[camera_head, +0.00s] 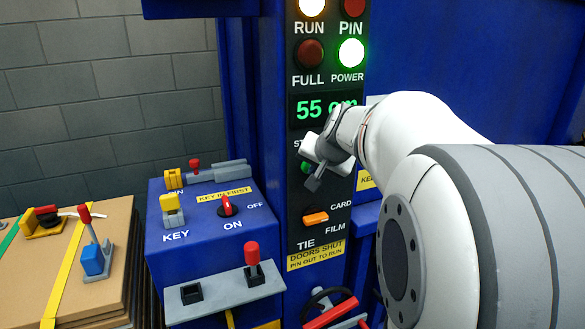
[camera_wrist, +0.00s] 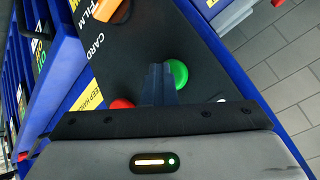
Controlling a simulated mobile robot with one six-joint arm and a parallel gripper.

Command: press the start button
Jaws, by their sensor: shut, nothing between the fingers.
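The green start button (camera_head: 305,167) is on the black control panel (camera_head: 297,242), mostly hidden behind my gripper (camera_head: 313,182) in the head view. The lettering by it is cut off after "ST". In the wrist view the round green button (camera_wrist: 179,73) shows just right of my gripper's fingertips (camera_wrist: 158,72). The fingers are shut together and empty. They are close to the panel beside the green button; I cannot tell whether they touch it. A red button (camera_wrist: 121,104) is to the left of the fingers in the wrist view.
The RUN lamp (camera_head: 311,6) and green POWER lamp (camera_head: 351,53) are lit. The display (camera_head: 310,109) starts with 55. An orange CARD/FILM switch (camera_head: 315,217) is below the gripper. A blue key box (camera_head: 185,253) with a red knob (camera_head: 225,206) stands left. Stacked cardboard (camera_head: 40,285) is farther left.

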